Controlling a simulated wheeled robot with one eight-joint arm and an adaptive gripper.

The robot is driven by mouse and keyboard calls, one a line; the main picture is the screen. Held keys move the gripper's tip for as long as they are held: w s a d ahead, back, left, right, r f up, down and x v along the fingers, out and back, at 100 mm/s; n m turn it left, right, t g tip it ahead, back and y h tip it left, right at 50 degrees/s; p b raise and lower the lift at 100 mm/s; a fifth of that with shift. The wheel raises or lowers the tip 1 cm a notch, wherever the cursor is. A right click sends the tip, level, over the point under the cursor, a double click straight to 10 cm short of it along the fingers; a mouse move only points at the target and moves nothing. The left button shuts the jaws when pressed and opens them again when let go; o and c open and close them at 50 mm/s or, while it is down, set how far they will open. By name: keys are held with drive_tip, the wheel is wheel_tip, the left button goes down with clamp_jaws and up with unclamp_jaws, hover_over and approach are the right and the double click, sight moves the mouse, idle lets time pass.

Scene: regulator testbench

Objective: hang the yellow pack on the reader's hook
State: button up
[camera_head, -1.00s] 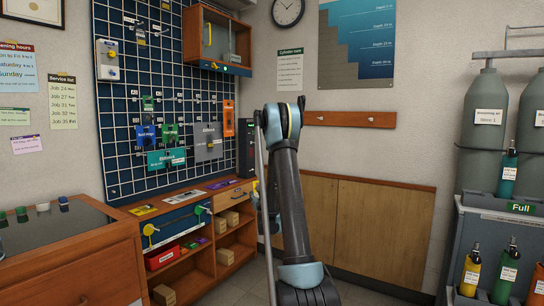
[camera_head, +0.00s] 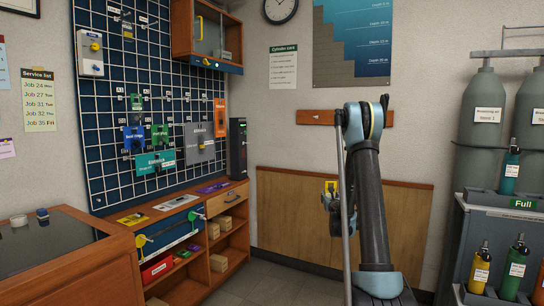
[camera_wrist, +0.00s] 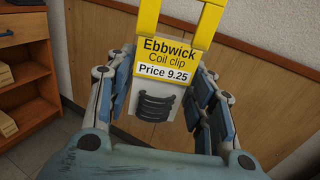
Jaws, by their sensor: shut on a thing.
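The yellow pack (camera_wrist: 172,55) is in my gripper (camera_wrist: 161,88); it has a yellow top, a label reading "Ebbwick Coil clip Price 9.25" and a pale lower part with dark curved clips. My blue-grey fingers stand on either side of it, shut on it. In the head view the yellow pack (camera_head: 331,186) shows small beside my arm, in front of the wooden wall panel. A tall black device (camera_head: 238,148) stands at the right end of the bench; I cannot tell whether it is the reader. I cannot make out the reader's hook.
A blue pegboard (camera_head: 108,182) with hung packs and hooks is on the left wall. Below it is a wooden bench (camera_head: 228,190) with shelves. A dark-topped counter (camera_head: 50,240) is at the near left. Gas cylinders (camera_head: 484,110) stand at the right. Open floor lies between.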

drive_tip(key=shift+d, duration=0.5)
